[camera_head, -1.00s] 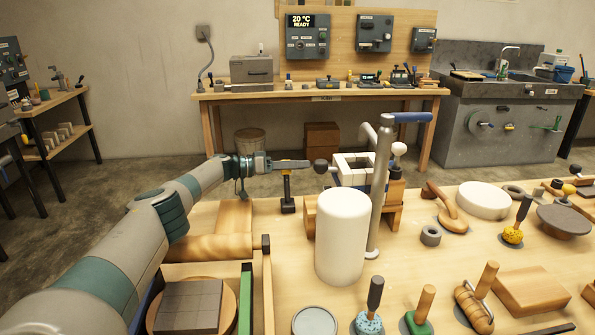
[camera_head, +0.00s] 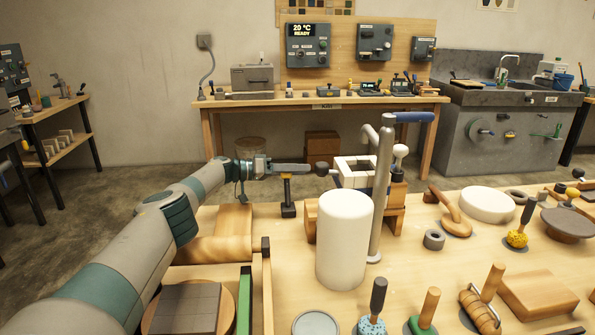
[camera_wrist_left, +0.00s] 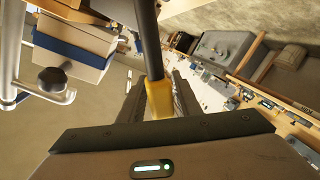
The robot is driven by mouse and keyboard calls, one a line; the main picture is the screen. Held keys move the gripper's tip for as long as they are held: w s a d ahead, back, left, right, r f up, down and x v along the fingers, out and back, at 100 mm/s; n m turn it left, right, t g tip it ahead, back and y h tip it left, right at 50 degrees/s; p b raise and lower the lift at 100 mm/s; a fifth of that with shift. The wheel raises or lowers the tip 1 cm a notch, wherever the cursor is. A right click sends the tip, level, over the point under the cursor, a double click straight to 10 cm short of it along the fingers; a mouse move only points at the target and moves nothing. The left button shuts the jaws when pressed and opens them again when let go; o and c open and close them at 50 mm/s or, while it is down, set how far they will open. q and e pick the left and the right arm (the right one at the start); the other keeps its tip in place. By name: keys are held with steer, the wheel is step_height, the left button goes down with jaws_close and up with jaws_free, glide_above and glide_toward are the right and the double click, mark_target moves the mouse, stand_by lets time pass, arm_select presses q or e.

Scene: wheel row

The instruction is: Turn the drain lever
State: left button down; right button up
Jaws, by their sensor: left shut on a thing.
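My left gripper (camera_head: 300,168) is shut on a dark rod with a yellow sleeve, seen in the left wrist view as a lever (camera_wrist_left: 159,98) between the fingers. In the head view the fingers are at the top of a short black post (camera_head: 288,197) standing on the near table; the grip itself is partly hidden there. No label shows which lever is the drain lever. Other small levers sit on the front of the grey sink unit (camera_head: 459,150): a yellow one (camera_head: 510,134) and a green one (camera_head: 546,131). My right gripper is not in view.
A white cylinder (camera_head: 343,240) and a grey metal column with a blue handle (camera_head: 413,117) stand right of the post. A dark ball knob (camera_head: 322,170) is close to the fingertips. Brushes and wooden blocks crowd the near table (camera_head: 430,268).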

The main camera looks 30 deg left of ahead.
arm_select(q)
steer(key=c, duration=1.3)
jaws_free()
steer(key=shift+w, duration=0.1)
steer(key=shift+a, duration=0.15)
steer(key=p+v, duration=0.1)
steer(key=v, duration=1.6)
steer(key=shift+s, duration=0.25)
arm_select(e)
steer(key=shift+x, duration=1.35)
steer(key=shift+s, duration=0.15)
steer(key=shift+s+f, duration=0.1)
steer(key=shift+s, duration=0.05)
